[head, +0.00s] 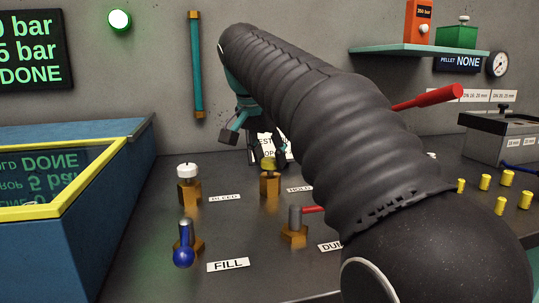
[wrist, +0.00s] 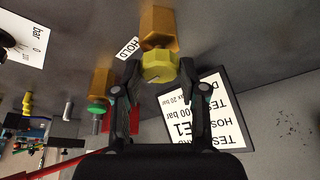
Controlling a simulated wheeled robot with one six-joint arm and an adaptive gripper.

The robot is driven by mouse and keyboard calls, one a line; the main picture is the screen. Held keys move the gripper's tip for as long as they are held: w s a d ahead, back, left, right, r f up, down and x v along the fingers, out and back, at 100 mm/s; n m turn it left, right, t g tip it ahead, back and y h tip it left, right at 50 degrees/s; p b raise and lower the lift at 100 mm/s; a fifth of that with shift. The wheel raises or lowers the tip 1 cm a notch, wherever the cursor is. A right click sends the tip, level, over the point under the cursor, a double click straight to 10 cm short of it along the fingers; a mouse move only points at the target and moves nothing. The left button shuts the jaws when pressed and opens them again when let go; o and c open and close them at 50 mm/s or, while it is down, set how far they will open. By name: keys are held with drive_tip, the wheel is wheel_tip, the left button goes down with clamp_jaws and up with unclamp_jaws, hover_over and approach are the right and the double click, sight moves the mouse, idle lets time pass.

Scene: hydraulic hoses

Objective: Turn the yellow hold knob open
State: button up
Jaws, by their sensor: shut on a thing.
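The yellow hold knob (wrist: 160,67) sits on a brass valve body (wrist: 158,25), with the HOLD label (wrist: 128,48) beside it. My gripper (wrist: 161,75) has one finger on each side of the knob and is shut on it. In the head view the yellow knob (head: 268,163) shows on top of its brass body (head: 270,184), and my gripper (head: 264,150) reaches it from behind. The fingertips are small and partly hidden there. A dark mark shows on the knob's face, but I cannot tell how far the knob is turned.
The white-knobbed BLEED valve (head: 187,172), the blue-handled FILL valve (head: 183,255) and the red-handled DUMP valve (head: 295,220) stand nearby. A blue tank with a yellow rim (head: 75,205) is at left. A wall display (head: 30,50) reads DONE; a green lamp (head: 119,20) is lit.

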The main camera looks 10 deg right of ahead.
drive_tip(key=shift+n, duration=0.3)
drive_tip(key=n, duration=0.1)
drive_tip(key=n+y+p, duration=0.1)
drive_tip(key=n, duration=0.1)
drive_tip(key=shift+d+r+n+t, duration=0.1)
drive_tip(key=shift+d+n+t, duration=0.05)
drive_tip(key=shift+n+t, duration=0.2)
drive_tip(key=n+y+p, duration=0.1)
drive_tip(key=n+y, duration=0.1)
drive_tip(key=n, duration=0.2)
drive_tip(key=shift+n+t, duration=0.25)
drive_tip(key=n+y, duration=0.2)
drive_tip(key=n, duration=0.2)
drive_tip(key=shift+d, duration=0.15)
drive_tip(key=n+g+y, duration=0.1)
drive_tip(key=n, duration=0.3)
drive_tip(key=shift+n, duration=0.3)
drive_tip(key=shift+n+y, duration=0.3)
drive_tip(key=o, duration=1.1)
drive_tip(key=shift+o, duration=0.2)
drive_tip(key=shift+g, duration=0.3)
